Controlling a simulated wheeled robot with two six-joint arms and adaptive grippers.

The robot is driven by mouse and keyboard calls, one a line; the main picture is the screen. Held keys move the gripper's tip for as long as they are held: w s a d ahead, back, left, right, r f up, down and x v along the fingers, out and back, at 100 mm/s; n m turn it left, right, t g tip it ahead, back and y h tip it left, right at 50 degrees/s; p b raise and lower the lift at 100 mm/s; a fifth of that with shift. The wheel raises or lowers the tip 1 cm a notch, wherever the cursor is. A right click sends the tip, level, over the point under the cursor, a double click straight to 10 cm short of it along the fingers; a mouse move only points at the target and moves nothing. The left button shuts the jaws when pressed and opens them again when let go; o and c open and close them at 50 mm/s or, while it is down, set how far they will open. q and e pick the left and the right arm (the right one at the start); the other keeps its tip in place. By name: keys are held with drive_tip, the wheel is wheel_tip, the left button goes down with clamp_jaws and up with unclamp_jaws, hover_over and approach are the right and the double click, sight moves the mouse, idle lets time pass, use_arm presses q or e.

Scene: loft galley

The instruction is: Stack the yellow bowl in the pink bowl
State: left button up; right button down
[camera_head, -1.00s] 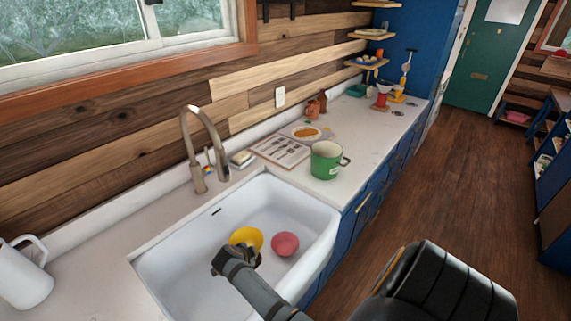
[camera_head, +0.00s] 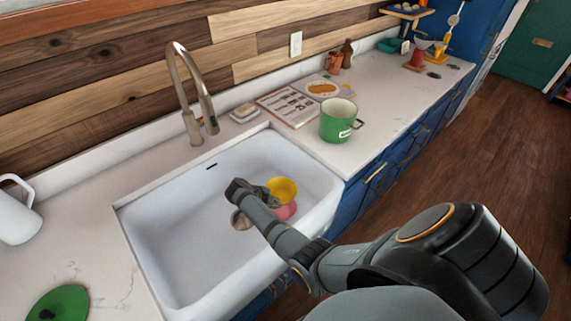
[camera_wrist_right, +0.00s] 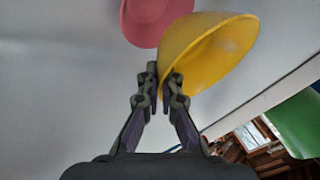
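The yellow bowl (camera_head: 284,189) is in the grasp of my right gripper (camera_head: 268,190), over the white sink (camera_head: 165,215). In the right wrist view, the fingers (camera_wrist_right: 161,88) pinch the rim of the yellow bowl (camera_wrist_right: 215,52), which looks tilted. The pink bowl (camera_head: 287,212) is in the sink, partly hidden behind the yellow bowl and my arm. In the right wrist view, the pink bowl (camera_wrist_right: 152,20) shows just beyond the yellow bowl, overlapped by it. The exact gap between the bowls cannot be told. My left gripper is not in view.
A tall faucet (camera_head: 190,95) stands behind the sink. A green pot (camera_head: 338,121) is on the counter by the sink's right end. A white pitcher (camera_head: 15,212) and a green round item (camera_head: 60,304) are on the left counter. The sink's left part is clear.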

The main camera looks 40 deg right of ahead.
drive_tip(key=shift+d+f, duration=0.35)
drive_tip(key=shift+f, duration=0.05)
wheel_tip(320, 180, down, 6)
drive_tip(key=b, duration=0.5)
drive_tip(key=shift+a+f, duration=0.1)
drive_tip(key=shift+a, duration=0.05)
drive_tip(key=shift+f, duration=0.1)
wheel_tip(320, 180, down, 4)
drive_tip(key=b, duration=0.3)
drive_tip(key=shift+s+r, duration=0.15)
drive_tip(key=shift+r, duration=0.1)
drive_tip(key=shift+s+a+r, duration=0.1)
drive_tip(key=shift+r, duration=0.1)
drive_tip(key=c, duration=1.5)
unclamp_jaws()
drive_tip(key=shift+f, duration=0.2)
drive_tip(key=shift+r, duration=0.15)
